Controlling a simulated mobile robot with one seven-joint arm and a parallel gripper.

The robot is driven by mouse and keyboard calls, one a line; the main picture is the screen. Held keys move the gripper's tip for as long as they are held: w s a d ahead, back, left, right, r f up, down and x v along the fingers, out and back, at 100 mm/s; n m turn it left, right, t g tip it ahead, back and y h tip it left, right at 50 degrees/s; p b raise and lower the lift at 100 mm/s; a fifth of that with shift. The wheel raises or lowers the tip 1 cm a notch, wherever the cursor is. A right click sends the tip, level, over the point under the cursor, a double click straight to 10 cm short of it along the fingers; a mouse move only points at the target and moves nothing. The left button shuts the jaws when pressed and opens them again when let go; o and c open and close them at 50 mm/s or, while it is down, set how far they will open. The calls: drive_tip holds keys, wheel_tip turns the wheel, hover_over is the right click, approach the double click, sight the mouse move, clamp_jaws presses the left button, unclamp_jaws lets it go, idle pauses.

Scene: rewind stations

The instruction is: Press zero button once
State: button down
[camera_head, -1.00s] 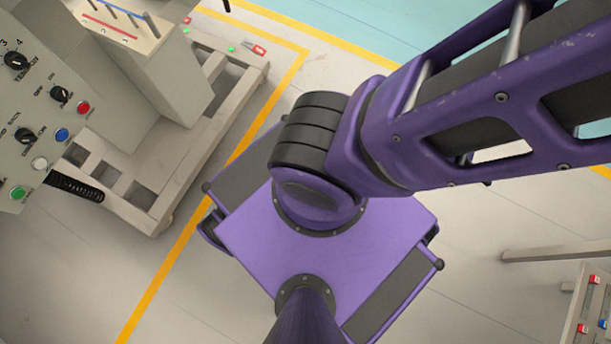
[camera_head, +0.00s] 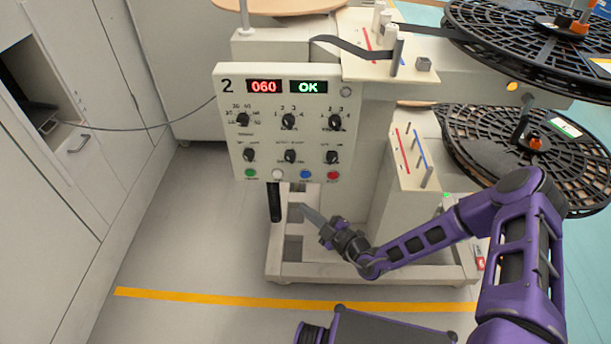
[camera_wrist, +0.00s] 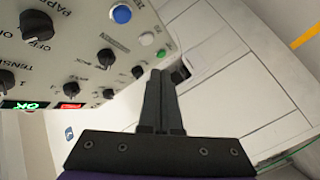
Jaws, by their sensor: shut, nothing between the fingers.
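The control panel (camera_head: 315,120) of station 2 carries a bottom row of buttons: green (camera_head: 250,173), white (camera_head: 278,174), blue (camera_head: 305,174) and red (camera_head: 333,175). Their labels are too small to read, so I cannot tell which is zero. My gripper (camera_head: 302,207) is just below the panel's lower edge, under the white and blue buttons. In the wrist view its fingers (camera_wrist: 160,73) are together and empty. That view also shows the blue (camera_wrist: 121,13), white (camera_wrist: 146,38) and green (camera_wrist: 161,54) buttons beyond the fingertips. I see no contact with any button.
The panel's display (camera_head: 287,87) reads 060 and OK, above two rows of knobs. A black coiled cable (camera_head: 274,202) hangs below the panel, left of my gripper. Black reels (camera_head: 525,45) stand at the right. Pale cabinets (camera_head: 60,150) line the left; the floor between is clear.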

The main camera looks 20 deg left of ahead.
sight(305, 175)
drive_tip(key=w+a+b, duration=0.2)
drive_tip(key=w+b, duration=0.2)
drive_tip(key=w, duration=0.4)
drive_tip(key=shift+w, duration=0.35)
drive_tip(key=shift+w, duration=0.15)
idle(1.8)
drive_tip(key=shift+w+a, duration=0.1)
drive_tip(key=shift+w, duration=0.15)
drive_tip(key=shift+w+a+b, duration=0.1)
drive_tip(key=shift+w+b, duration=0.25)
drive_tip(key=shift+b, duration=0.05)
idle(0.8)
drive_tip(key=shift+s, duration=0.1)
drive_tip(key=shift+s+d+p, duration=0.2)
drive_tip(key=shift+s+p, duration=0.4)
drive_tip(key=shift+s, duration=0.05)
